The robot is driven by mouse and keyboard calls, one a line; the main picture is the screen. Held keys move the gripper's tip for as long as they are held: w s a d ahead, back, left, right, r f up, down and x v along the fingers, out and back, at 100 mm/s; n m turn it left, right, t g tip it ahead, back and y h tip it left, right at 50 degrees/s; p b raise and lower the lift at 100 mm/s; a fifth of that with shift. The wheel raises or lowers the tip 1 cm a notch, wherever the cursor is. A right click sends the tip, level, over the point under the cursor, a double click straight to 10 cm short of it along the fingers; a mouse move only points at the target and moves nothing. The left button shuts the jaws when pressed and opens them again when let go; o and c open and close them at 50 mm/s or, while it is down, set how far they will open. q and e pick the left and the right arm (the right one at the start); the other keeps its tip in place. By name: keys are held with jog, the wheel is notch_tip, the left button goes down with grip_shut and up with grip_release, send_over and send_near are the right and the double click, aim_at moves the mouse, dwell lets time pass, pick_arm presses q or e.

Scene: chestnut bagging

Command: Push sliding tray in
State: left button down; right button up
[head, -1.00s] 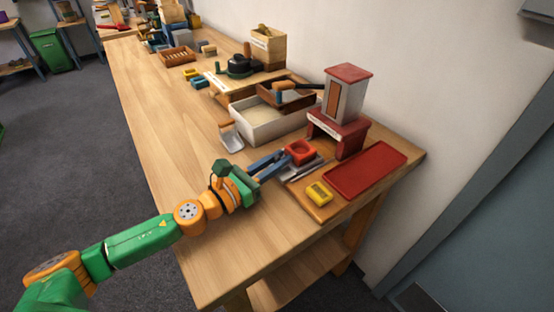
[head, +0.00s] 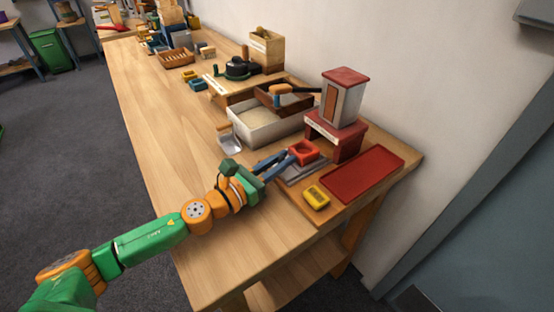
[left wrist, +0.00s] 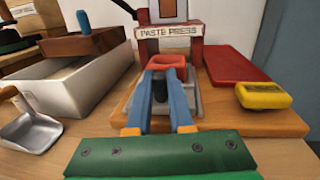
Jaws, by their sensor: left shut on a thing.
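The paste press (head: 343,98), a white column with a red top on a red stand, sits on a wooden board near the right end of the bench. The grey sliding tray (head: 303,172) lies in front of the stand's opening and carries a red square cup (head: 304,151). The cup also shows straight ahead in the left wrist view (left wrist: 168,62). My left gripper (head: 284,159) is shut on the sliding tray; its blue fingers reach to the front of the cup, with a dark part between them. The exact grip point is partly hidden. My right gripper is not in view.
A flat red tray (head: 364,174) and a yellow timer-like block (head: 316,197) lie right of the sliding tray. A white box (head: 262,129) and metal scoop (head: 230,143) stand left of it. The front bench surface is mostly clear.

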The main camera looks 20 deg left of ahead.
pick_arm(q)
jog(key=shift+x, duration=0.75)
jog(key=shift+w+d, duration=0.25)
jog(key=shift+d, duration=0.05)
jog(key=c, duration=0.8)
grip_release()
jog(key=shift+s+a, duration=0.3)
jog(key=shift+s, duration=0.05)
jog(key=shift+w+d, duration=0.1)
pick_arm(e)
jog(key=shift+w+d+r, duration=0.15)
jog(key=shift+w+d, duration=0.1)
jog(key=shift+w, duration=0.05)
pick_arm(q)
jog(key=b+v, duration=0.1)
jog(key=v, duration=0.2)
jog(key=b+v, duration=0.2)
jog(key=v, duration=0.1)
jog(key=shift+f, duration=0.25)
jog(key=shift+s+a+r+b, duration=0.1)
jog(key=shift+s+a+b, duration=0.1)
jog(key=shift+s+b, duration=0.15)
jog(key=shift+s+r, duration=0.15)
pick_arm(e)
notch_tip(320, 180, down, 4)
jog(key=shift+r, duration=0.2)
